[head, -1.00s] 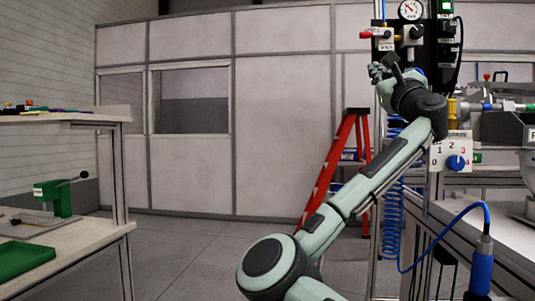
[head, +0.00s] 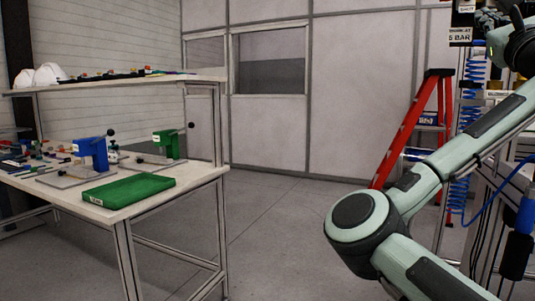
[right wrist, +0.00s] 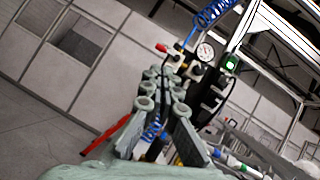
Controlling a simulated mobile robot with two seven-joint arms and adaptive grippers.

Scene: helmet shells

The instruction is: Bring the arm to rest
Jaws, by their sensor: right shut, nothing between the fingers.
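My right arm reaches up from the bottom right of the head view, with a pale green and dark grey finish. My right gripper (head: 487,18) is at the top right corner of that view, raised high and partly cut off by the edge. In the right wrist view the right gripper (right wrist: 163,90) shows its grey-green fingers close together, shut with nothing held. Behind the fingers stand a panel with a pressure gauge (right wrist: 205,51) and a red-handled valve. My left gripper is in neither view.
A workbench (head: 150,200) stands at left, with a green tray (head: 128,189), a blue press (head: 92,155) and a green press (head: 167,145). White helmet shells (head: 47,75) sit on its upper shelf. A red ladder (head: 412,130) stands behind my arm. The middle floor is clear.

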